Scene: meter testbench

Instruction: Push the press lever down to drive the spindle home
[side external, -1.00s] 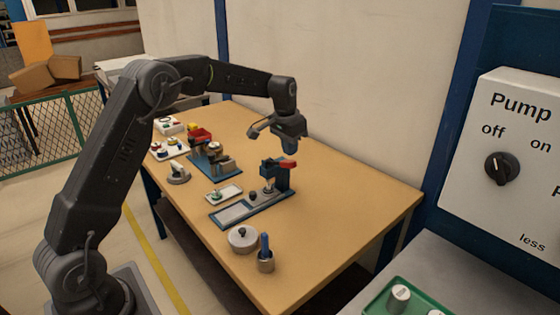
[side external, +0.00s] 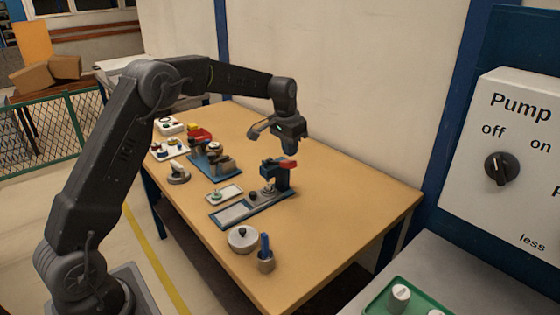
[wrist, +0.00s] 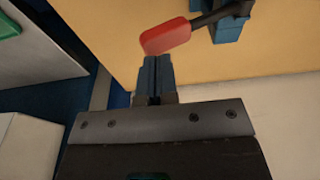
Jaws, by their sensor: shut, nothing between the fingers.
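The press (side external: 276,177) is a blue upright frame on a blue base with a grey plate, standing on the wooden table. Its lever has a red handle (side external: 289,164) that sticks out near the top, roughly level. In the wrist view the red handle (wrist: 167,37) lies just beyond my fingertips, on a dark arm that runs to the blue press body (wrist: 231,22). My gripper (side external: 290,150) is shut and empty, pointing down just above the handle. It also shows in the wrist view (wrist: 152,62); I cannot tell whether it touches the handle. The spindle is too small to make out.
A round grey lidded pot (side external: 243,239) and a cup with a blue tool (side external: 265,260) stand near the front edge. A small tray (side external: 224,195) and a blue fixture (side external: 215,162) lie left of the press. The table's right side is clear.

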